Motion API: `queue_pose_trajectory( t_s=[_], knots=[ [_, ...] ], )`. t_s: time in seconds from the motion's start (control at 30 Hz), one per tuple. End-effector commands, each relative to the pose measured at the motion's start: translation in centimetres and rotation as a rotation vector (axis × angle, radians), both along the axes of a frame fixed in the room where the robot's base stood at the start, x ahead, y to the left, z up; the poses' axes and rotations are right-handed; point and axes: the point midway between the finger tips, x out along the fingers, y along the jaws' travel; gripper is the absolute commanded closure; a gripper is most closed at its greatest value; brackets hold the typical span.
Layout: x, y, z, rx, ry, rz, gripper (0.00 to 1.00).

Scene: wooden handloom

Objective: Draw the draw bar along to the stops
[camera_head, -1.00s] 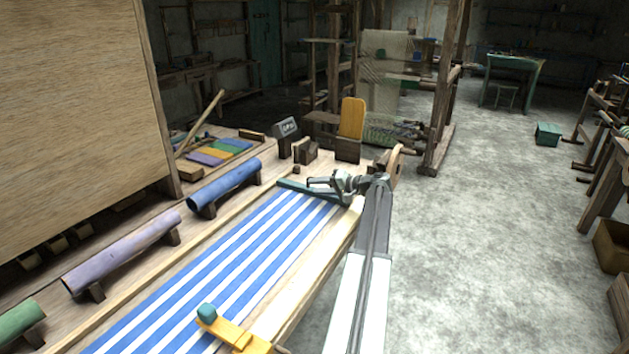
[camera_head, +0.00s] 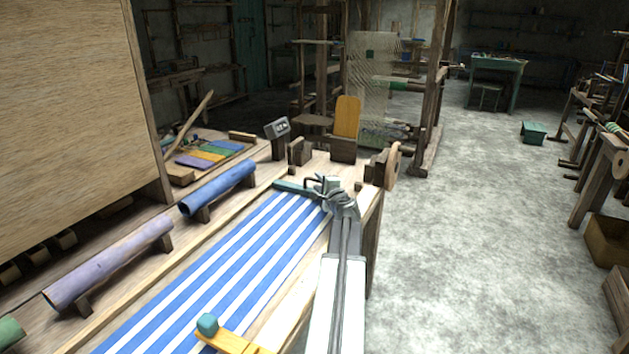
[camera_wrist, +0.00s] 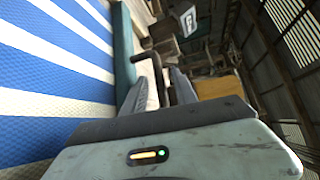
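The draw bar (camera_head: 291,187) is a teal bar across the far end of a blue-and-white striped cloth (camera_head: 232,265). It also shows in the wrist view (camera_wrist: 123,45), with a dark handle (camera_wrist: 157,72) standing off it. My gripper (camera_head: 317,183) is at the bar's right part. In the wrist view my gripper's fingers (camera_wrist: 158,85) lie either side of the dark handle, with a gap still showing, so they look open around it. Wooden blocks (camera_head: 299,152) stand beyond the bar, apart from it; I cannot tell for sure which are the stops.
A blue roll (camera_head: 218,187) and a lilac roll (camera_head: 110,262) rest on supports left of the cloth. A yellow wooden piece with a teal knob (camera_head: 208,324) is at the near end. A large wooden panel (camera_head: 70,110) stands at left. Open floor (camera_head: 470,230) lies to the right.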

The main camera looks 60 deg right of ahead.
Motion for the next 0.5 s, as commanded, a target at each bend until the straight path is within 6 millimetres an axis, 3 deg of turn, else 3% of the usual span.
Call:
queue_pose_trajectory(
  t_s=[0.2, 0.5],
  knots=[
    [3.2, -2.8, -0.7, 0.000, 0.001, 0.002, 0.66],
    [3.7, -3.1, -0.7, 0.000, 0.001, 0.000, 0.66]
  ],
)
